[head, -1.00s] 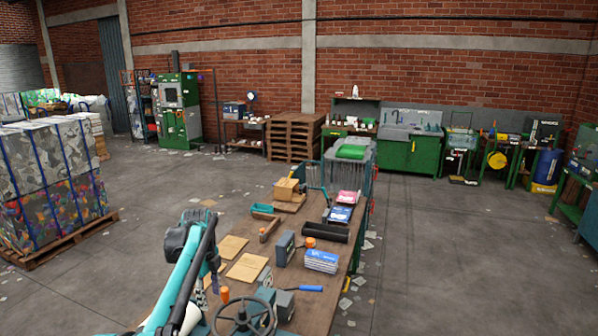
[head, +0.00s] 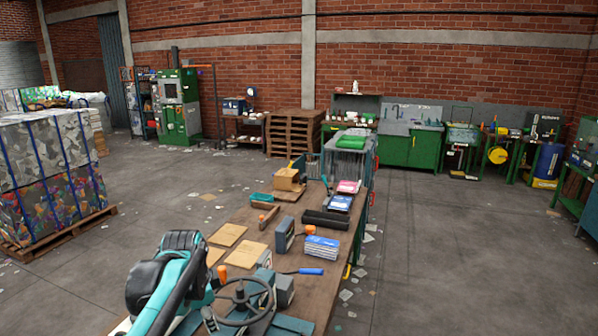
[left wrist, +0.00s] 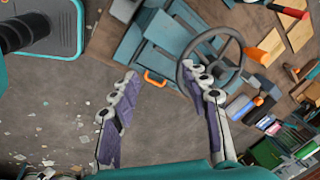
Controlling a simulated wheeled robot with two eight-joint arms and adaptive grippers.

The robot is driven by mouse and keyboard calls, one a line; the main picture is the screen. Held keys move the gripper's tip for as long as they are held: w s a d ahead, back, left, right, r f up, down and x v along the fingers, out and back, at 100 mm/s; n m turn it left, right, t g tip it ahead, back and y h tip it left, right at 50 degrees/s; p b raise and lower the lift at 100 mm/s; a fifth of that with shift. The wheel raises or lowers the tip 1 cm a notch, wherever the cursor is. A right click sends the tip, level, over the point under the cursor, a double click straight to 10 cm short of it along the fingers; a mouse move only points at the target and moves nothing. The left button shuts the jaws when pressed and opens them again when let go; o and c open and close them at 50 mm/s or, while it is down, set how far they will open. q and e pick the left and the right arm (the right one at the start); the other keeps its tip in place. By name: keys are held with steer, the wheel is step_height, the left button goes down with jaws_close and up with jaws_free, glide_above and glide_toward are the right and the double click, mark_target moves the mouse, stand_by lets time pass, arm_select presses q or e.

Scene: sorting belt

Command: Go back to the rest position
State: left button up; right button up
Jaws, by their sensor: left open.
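My left arm comes in at the lower left of the head view, bent beside the workbench (head: 318,285). Its gripper is hidden there. A dark handwheel (head: 243,296) stands on the bench's near end. The handwheel also shows in the left wrist view (left wrist: 183,75), close behind the right finger. My right gripper is in neither view.
The bench carries cardboard sheets (head: 245,254), a blue-and-white stack (head: 321,247), a black tray (head: 326,221) and a blue-handled tool (head: 309,271). Wrapped bales (head: 45,150) stand on a pallet at left. Open concrete floor (head: 170,200) lies between bales and bench.

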arm_select(q)
steer(key=s+d+f+n+t+b, duration=0.2)
steer(key=s+f+n+b, duration=0.3)
steer(key=s+f, duration=0.4)
steer(key=s+d+f+n+t+b, duration=0.1)
steer(key=s+f+n+b, duration=0.4)
steer(key=s+f, duration=0.5)
steer(key=shift+s+d+f+n+t, duration=0.3)
steer(key=shift+s+n+t, duration=0.3)
steer(key=shift+n, duration=0.6)
